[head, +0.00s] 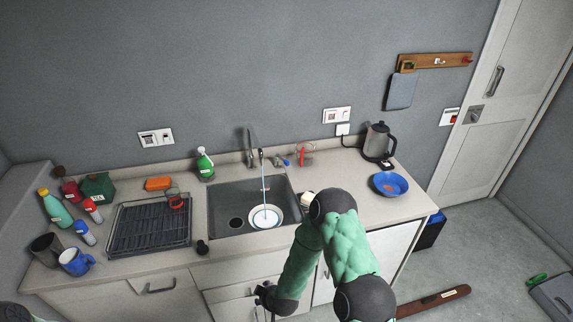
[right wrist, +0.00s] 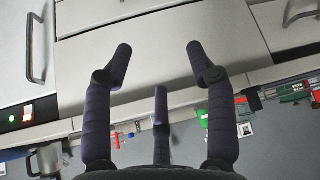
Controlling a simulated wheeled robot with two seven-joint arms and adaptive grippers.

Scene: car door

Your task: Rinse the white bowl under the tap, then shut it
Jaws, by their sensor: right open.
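The white bowl (head: 265,216) sits in the grey sink (head: 222,205). The tap (head: 250,147) stands at the back of the sink, and a thin pale-blue stream of water runs down into the bowl. My right arm reaches in from the bottom right of the head view. My right gripper (head: 264,297) is low in front of the cabinet drawers, below the counter edge and apart from the bowl. In the right wrist view it (right wrist: 158,55) shows spread, empty fingers in front of pale drawer fronts. My left gripper is not in view.
A black drying rack (head: 150,227) stands left of the sink. A green spray bottle (head: 204,163) and orange sponge (head: 158,183) are behind it. A blue bowl (head: 390,184) and kettle (head: 378,141) are at right. A blue mug (head: 75,262) and several bottles crowd the left end.

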